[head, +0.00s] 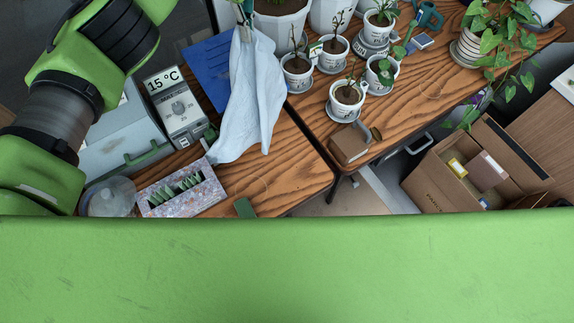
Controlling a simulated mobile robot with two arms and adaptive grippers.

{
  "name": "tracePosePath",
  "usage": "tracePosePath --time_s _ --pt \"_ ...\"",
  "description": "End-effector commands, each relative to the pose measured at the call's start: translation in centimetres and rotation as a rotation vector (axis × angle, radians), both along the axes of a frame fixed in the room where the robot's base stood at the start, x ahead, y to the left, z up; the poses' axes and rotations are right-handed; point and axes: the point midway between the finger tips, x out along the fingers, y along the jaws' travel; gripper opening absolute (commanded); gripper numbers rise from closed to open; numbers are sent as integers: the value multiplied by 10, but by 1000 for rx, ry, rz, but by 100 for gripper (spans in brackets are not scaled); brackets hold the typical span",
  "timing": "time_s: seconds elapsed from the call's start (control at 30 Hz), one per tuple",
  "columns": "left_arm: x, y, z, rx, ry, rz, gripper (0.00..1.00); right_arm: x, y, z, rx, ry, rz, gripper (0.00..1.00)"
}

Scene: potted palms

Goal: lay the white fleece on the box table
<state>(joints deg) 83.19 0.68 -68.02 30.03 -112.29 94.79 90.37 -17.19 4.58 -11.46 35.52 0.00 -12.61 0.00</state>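The white fleece (250,95), pale bluish in this light, hangs in long folds from a gathered top end. My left gripper (243,22), at the top edge of the head view, is shut on that top end; only its tip shows. The lower end of the fleece spreads over the left wooden table (285,180); I cannot tell whether it touches the wood. A second wooden table (425,85) stands to the right across a narrow gap. Which one is the box table is not clear from the view. My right gripper is not in view.
A patterned box (182,190) of green-tipped labels, a 15 °C thermostat (178,108) and a blue sheet (207,75) lie around the fleece. Several small potted plants (347,97) crowd the right table. An open cardboard box (440,178) stands lower right.

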Motion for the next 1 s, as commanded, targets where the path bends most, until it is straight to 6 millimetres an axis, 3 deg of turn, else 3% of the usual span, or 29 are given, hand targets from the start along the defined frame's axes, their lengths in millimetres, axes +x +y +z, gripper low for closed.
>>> tracePosePath --time_s 0.37,0.67,1.0 --pt "14 9 2 2 -3 64 0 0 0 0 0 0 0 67" --pt "7 6 -14 1 -3 62 0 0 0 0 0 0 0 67" --pt "-19 -7 -55 1 1 60 0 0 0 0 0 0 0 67"
